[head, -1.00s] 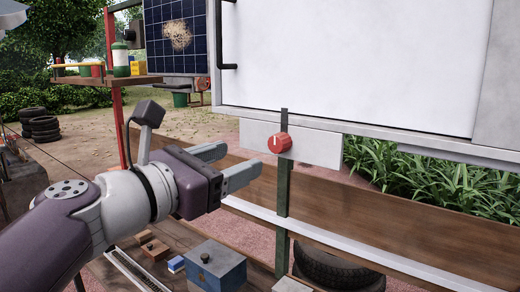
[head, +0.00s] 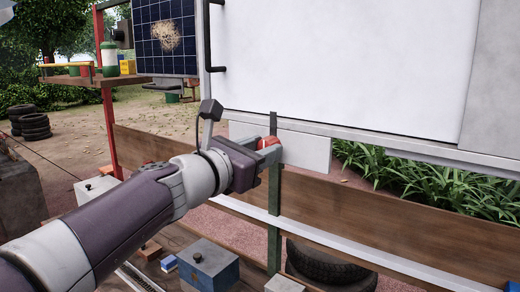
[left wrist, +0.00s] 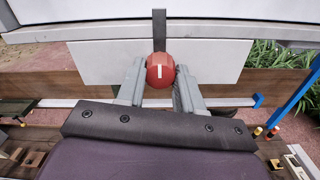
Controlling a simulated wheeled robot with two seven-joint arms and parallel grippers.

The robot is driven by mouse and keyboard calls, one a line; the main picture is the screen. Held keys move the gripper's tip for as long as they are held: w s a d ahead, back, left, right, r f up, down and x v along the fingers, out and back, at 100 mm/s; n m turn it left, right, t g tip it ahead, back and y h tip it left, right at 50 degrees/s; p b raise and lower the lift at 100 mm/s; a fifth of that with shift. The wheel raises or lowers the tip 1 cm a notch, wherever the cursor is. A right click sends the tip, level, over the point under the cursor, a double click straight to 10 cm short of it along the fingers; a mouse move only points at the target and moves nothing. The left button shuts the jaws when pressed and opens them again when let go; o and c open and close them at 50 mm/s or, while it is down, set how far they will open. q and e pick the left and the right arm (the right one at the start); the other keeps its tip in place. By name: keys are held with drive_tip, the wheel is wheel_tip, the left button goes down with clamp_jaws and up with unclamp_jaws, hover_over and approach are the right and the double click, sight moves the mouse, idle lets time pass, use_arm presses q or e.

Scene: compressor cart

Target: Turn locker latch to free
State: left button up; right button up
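The locker latch is a red round knob (left wrist: 161,71) with a white mark that stands upright in the left wrist view. It sits on a pale plate (left wrist: 215,60) under the white locker (head: 340,65). In the head view the knob (head: 269,142) is mostly hidden by my left gripper (head: 268,151). In the left wrist view the fingers of my left gripper (left wrist: 160,84) stand on either side of the knob, close to its sides. I cannot tell whether they touch it. My right gripper is not in view.
A green upright post (head: 274,220) runs below the knob. A wooden board (head: 370,199) crosses behind it. A blue box (head: 209,268) and a tyre (head: 325,263) lie below. A solar panel (head: 162,35) is at the upper left.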

use_arm(q)
drive_tip(key=shift+c, duration=0.9)
drive_tip(key=shift+f+m+b, duration=0.15)
drive_tip(key=shift+m+b, duration=5.25)
drive_tip(key=shift+m, duration=3.5)
